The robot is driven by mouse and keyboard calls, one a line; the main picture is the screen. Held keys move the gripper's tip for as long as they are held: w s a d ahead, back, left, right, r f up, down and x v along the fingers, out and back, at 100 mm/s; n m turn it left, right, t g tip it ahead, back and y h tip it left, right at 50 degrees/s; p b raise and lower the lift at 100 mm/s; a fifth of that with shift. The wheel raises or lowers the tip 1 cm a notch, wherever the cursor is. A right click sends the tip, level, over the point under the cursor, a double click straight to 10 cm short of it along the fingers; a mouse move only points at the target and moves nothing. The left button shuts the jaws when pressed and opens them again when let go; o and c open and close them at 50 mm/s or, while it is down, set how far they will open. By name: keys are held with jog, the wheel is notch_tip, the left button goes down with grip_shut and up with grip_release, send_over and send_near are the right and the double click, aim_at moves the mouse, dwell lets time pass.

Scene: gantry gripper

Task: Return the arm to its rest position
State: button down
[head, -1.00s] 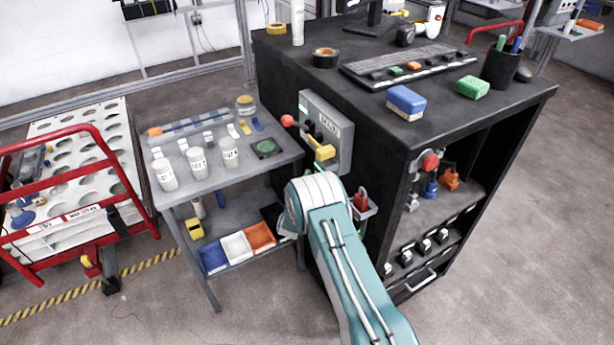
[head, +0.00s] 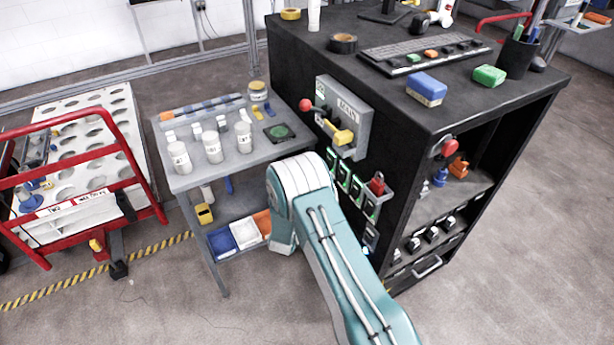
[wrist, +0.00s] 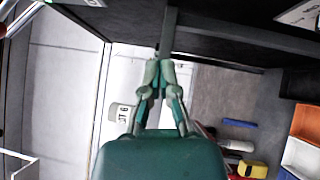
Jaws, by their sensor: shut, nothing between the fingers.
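My gripper (wrist: 158,75) shows in the wrist view with its green-grey fingers together and nothing between them. It points toward the dark underside of a shelf or cart top, close to a grey leg or post. In the head view my teal arm (head: 340,265) reaches up from the bottom and bends down at its white-banded joint, in front of the small grey cart and the black cabinet. The gripper itself is hidden behind the arm there.
The grey cart (head: 182,183) with white bottles stands close to the arm's left. The black cabinet (head: 395,155), with a lever box (head: 345,110) and a red-handled holder, is close on the right. A red-railed trolley (head: 75,155) is far left. Open floor (head: 510,265) lies right.

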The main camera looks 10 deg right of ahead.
notch_tip(320, 180, up, 13)
jog(key=w+m+g+y, duration=0.2)
jog(key=m+y, duration=0.2)
jog(key=s+a+r+m+g+y, duration=0.1)
jog(key=s+r+y, duration=0.1)
jog(key=s+r, duration=0.3)
jog(key=s+r+m+g+y, duration=0.2)
jog(key=s+r+y, duration=0.1)
jog(key=r, duration=0.4)
jog(key=s+d+r+m+g, duration=0.1)
jog(key=s+m+g, duration=0.1)
jog(key=s, duration=0.9)
jog(key=s+d+r+m+g, duration=0.2)
jog(key=s+m, duration=0.1)
jog(key=s, duration=0.8)
jog(key=s+d+r+m+g, duration=0.1)
jog(key=s+r+m+g, duration=0.1)
jog(key=s, duration=1)
jog(key=shift+d+g, duration=0.4)
jog(key=shift+g, duration=0.1)
